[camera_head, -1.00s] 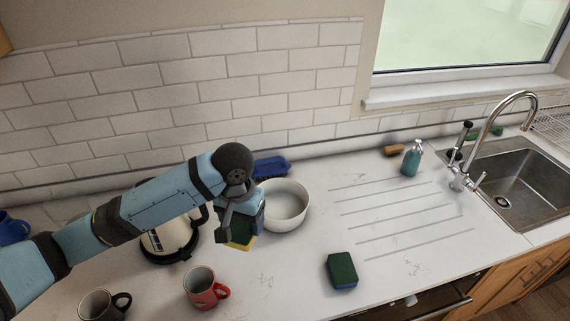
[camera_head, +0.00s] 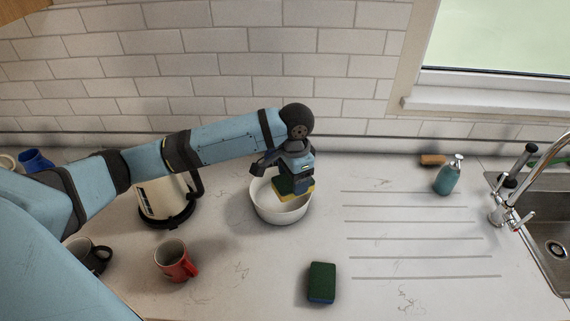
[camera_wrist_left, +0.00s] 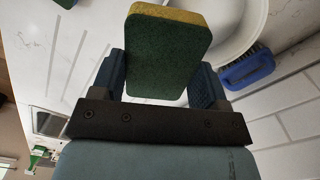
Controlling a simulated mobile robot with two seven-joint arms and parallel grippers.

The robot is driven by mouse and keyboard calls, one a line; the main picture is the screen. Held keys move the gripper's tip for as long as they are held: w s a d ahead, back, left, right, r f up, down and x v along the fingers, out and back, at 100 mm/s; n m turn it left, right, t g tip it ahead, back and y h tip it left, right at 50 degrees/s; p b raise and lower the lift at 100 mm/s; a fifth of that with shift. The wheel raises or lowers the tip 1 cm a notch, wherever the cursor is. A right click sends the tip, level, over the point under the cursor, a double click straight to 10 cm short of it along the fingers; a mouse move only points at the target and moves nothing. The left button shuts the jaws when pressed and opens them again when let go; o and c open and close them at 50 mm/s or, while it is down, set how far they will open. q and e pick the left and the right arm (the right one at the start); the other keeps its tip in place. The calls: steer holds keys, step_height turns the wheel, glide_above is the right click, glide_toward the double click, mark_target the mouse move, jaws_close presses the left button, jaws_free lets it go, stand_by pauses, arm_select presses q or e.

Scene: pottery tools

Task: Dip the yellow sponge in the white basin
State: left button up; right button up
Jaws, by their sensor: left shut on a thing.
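The yellow sponge (camera_head: 300,195) has a green top layer. My left gripper (camera_head: 294,180) is shut on it and holds it at the white basin (camera_head: 277,215), over its right inner part. I cannot tell whether the sponge touches the basin's bottom. In the left wrist view the sponge (camera_wrist_left: 168,50) sits between the two fingers, green face toward the camera, with the basin's rim (camera_wrist_left: 262,22) behind it. My right gripper is not in view.
A green and blue sponge (camera_head: 321,283) lies on the counter in front. A red mug (camera_head: 173,262), a dark mug (camera_head: 92,256) and a kettle (camera_head: 160,203) stand left. A blue brush (camera_wrist_left: 248,68) lies by the basin. A soap bottle (camera_head: 448,178) stands near the sink (camera_head: 553,245).

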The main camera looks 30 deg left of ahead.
arm_select(q)
steer(key=w+a+f+m+b, duration=0.2)
steer(key=w+a+f+m, duration=0.1)
steer(key=w+a+m, duration=0.4)
steer(key=shift+n, duration=0.6)
steer(key=f+b, duration=0.1)
steer(key=f, duration=0.2)
steer(key=s+f+b, duration=0.1)
steer(key=f+b, duration=0.1)
steer(key=f, duration=0.1)
steer(key=f+b, duration=0.2)
steer(key=f, duration=0.2)
steer(key=shift+s+a, duration=0.25)
steer(key=shift+s, duration=0.05)
steer(key=shift+f, duration=0.4)
steer(key=shift+f, duration=0.3)
steer(key=shift+f+b, duration=0.35)
steer(key=shift+f, duration=0.75)
steer(key=shift+r, duration=0.1)
